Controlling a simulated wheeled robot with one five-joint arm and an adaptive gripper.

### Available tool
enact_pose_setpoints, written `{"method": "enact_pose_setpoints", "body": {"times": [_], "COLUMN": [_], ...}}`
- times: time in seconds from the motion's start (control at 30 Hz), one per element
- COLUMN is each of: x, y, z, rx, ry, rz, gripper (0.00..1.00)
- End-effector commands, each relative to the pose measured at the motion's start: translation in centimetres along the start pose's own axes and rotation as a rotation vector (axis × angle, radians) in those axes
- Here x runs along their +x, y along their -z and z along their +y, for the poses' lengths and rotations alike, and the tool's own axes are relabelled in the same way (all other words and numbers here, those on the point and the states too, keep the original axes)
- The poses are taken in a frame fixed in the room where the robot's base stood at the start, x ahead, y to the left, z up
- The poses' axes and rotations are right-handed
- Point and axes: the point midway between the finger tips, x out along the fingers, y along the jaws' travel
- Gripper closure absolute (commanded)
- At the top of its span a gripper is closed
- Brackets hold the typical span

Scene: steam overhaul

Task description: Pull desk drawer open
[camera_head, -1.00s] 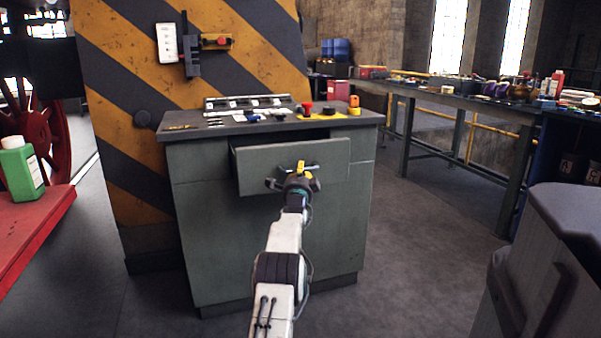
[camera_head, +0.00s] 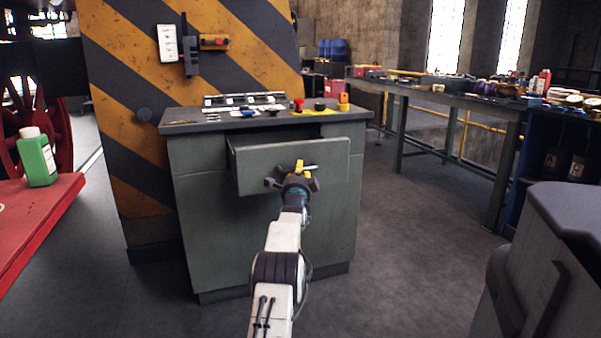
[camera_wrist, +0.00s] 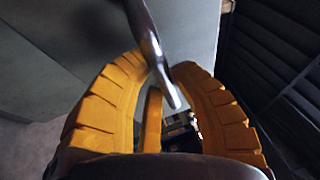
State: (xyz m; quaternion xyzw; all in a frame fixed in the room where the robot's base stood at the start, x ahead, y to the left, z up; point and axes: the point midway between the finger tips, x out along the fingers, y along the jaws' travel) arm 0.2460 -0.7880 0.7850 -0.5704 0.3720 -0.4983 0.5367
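The grey-green desk (camera_head: 255,260) has one drawer, and its front (camera_head: 300,165) stands out from the body, so the drawer is partly open. The metal bar handle (camera_head: 310,168) is on the drawer front. My gripper (camera_head: 298,172) is at the handle. In the wrist view the handle (camera_wrist: 150,40) runs between the yellow fingertips of my gripper (camera_wrist: 165,72), which are closed in around it. The inside of the drawer is mostly hidden behind its front.
Small tools and a red button (camera_head: 297,104) are on the desk top. A red bench (camera_head: 30,220) with a green bottle (camera_head: 37,157) is at left. A long workbench (camera_head: 440,98) stands at back right. A grey bin-like object (camera_head: 560,240) is at front right. Floor between is clear.

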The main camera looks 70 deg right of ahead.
Motion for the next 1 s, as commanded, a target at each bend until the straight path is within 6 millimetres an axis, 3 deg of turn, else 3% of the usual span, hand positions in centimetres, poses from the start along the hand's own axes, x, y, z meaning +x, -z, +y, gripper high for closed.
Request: {"method": "enact_pose_setpoints", "body": {"times": [0.3, 0.67, 1.0], "x": [0.0, -0.1, -1.8], "y": [0.0, 0.1, 0.1], "z": [0.0, 0.0, 0.0], "rx": [0.001, 0.001, 0.001], "ry": [0.000, 0.000, -0.002], "rz": [0.000, 0.001, 0.001], "gripper": [0.53, 0.53, 0.53]}}
